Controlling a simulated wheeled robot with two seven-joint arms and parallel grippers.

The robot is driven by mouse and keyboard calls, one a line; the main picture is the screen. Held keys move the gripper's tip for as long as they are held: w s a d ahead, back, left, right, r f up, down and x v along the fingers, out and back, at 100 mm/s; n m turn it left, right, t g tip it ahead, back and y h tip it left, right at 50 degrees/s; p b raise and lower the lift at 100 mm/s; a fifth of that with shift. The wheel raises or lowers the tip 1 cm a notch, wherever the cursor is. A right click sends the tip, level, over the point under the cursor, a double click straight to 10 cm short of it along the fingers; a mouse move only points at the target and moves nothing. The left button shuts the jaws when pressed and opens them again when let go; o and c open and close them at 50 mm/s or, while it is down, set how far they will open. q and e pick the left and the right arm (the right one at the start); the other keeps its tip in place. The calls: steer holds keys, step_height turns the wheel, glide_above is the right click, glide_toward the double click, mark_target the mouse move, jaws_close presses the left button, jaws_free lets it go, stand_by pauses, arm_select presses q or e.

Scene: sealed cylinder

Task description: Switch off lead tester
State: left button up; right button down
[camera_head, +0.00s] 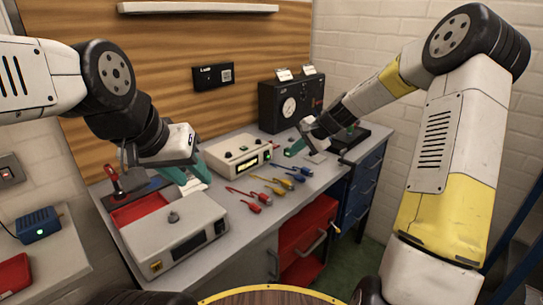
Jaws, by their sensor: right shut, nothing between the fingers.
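A white box with a lit display and coloured knobs (238,156) stands at the middle of the bench, with coloured leads in front of it. It looks like the lead tester, but its label is too small to read. My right gripper (303,150) is shut and empty, just right of this box and apart from it; its arm hides part of the bench behind. My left gripper (189,180) is open with teal fingertips, above the bench left of the box and behind a grey instrument. I cannot make out the tester's switch state.
The grey instrument (176,238) stands at front left beside a red tray (138,208) and a red-handled lever (113,182). Red, yellow and blue leads (268,188) lie on the bench. A black box with a dial (289,106) stands at the back.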

mark_target(268, 156)
steer(key=x, duration=1)
steer(key=shift+w+a+f, duration=0.1)
steer(key=shift+a+f, duration=0.05)
steer(key=shift+a, duration=0.05)
steer(key=shift+w+a, duration=0.8)
steer(key=shift+w+a+f, duration=0.15)
steer(key=shift+w+a, duration=0.25)
steer(key=shift+w, duration=0.05)
steer(key=shift+w+a+f, duration=0.15)
